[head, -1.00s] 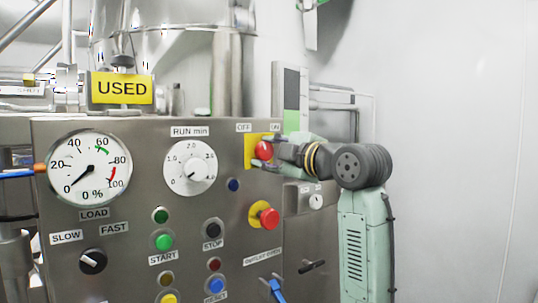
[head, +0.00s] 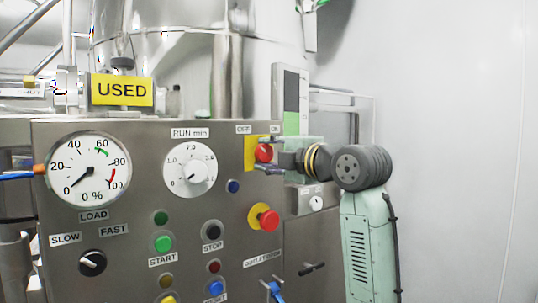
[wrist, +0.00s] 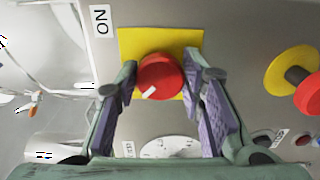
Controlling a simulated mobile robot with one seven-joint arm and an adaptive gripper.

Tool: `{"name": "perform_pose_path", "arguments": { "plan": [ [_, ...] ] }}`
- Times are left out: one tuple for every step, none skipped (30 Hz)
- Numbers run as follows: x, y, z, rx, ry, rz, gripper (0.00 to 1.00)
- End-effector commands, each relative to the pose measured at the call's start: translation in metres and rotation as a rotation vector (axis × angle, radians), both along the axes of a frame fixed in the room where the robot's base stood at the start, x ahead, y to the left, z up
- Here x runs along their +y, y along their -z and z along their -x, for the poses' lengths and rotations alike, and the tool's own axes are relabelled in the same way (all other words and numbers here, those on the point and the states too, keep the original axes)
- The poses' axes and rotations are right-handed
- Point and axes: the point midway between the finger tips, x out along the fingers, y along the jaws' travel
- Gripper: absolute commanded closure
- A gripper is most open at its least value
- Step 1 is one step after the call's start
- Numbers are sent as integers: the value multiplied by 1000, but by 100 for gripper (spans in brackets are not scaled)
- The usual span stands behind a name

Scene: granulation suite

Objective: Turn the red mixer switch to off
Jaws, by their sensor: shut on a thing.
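The red mixer switch (head: 264,153) is a round knob on a yellow plate (head: 249,153), below the OFF and ON labels at the panel's upper right. My gripper (head: 269,154) reaches it from the right, one finger above and one below. In the wrist view the red knob (wrist: 161,74) sits between the two fingertips of my gripper (wrist: 162,79), which is shut on its sides. A white mark on the knob points to the lower left of that view. The ON label (wrist: 101,20) shows at upper left there; OFF is not seen in that view.
A red emergency-type button (head: 268,219) on a yellow ring stands out below the switch. The RUN min dial (head: 190,171) and load gauge (head: 89,175) lie to the left. A blue-handled outlet control (head: 275,289) is below. Open space lies right of my arm.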

Motion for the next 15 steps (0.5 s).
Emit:
{"name": "perform_pose_path", "arguments": {
  "plan": [
    [1, 1, 1, 0, -2, 3, 92],
    [1, 1, 1, 0, -2, 3, 92],
    [1, 1, 1, 0, -2, 3, 92],
    [1, 1, 1, 0, -2, 3, 64],
    [1, 1, 1, 0, -2, 3, 62],
    [1, 1, 1, 0, -2, 3, 59],
    [1, 1, 0, 1, -2, 2, 57],
    [1, 1, 0, 0, -2, 1, 55],
    [1, 1, 0, 0, -1, 1, 52],
    [1, 1, 0, 0, -1, 1, 50],
    [0, 1, 0, 0, -1, 1, 48],
    [0, 1, 0, 1, -1, 1, 46],
    [0, 0, 0, 1, -1, 1, 44],
    [0, 0, 0, 1, -1, 1, 44],
    [0, 0, 0, 1, -1, 1, 44]
  ]
}}
